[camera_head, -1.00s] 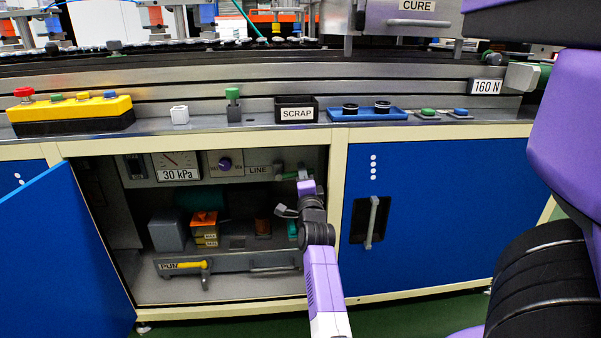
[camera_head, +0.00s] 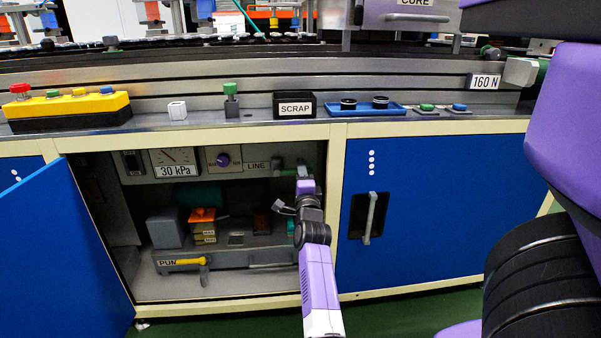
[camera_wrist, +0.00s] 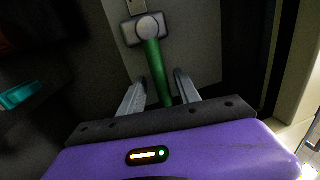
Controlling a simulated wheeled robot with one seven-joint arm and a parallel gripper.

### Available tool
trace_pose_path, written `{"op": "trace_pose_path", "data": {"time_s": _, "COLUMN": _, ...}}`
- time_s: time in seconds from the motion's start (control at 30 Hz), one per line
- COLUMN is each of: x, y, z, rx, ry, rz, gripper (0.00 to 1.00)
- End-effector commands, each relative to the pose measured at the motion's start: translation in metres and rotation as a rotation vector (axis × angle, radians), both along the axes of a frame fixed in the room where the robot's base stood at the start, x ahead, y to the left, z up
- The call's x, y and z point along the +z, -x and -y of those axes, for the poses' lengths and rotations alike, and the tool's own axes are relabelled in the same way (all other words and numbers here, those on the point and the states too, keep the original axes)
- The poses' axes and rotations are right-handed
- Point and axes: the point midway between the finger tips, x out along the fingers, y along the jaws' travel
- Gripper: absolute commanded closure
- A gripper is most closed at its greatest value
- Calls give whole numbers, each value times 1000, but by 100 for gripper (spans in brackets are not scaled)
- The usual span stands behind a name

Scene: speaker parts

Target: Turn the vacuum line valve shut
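The vacuum line valve (camera_head: 278,165) is inside the open cabinet, just right of the LINE label (camera_head: 257,167). In the wrist view it is a grey body with a round hub (camera_wrist: 147,28) and a straight green handle (camera_wrist: 158,70) running down towards my gripper. My gripper (camera_wrist: 160,88) is open, with one finger on each side of the handle's lower end. Dark gaps show between the handle and both fingers, so it does not look gripped. In the head view my gripper (camera_head: 302,174) is at the valve and hides part of it.
A gauge (camera_head: 176,162) marked 30 kPa and a purple knob (camera_head: 222,160) are left of the valve. The pump unit (camera_head: 225,259) with a yellow handle is below. The cabinet's right frame post (camera_head: 333,200) is close beside my arm. The blue door (camera_head: 65,255) stands open at left.

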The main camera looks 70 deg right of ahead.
Motion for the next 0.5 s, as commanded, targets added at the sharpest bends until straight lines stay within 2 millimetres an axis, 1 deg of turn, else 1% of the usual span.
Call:
{"op": "trace_pose_path", "data": {"time_s": 0.33, "x": 2, "y": 0, "z": -1, "rx": 0, "ry": 2, "rz": 0, "gripper": 61}}
{"op": "trace_pose_path", "data": {"time_s": 0.5, "x": 0, "y": 1, "z": -9, "rx": 2, "ry": 1, "rz": 1, "gripper": 61}}
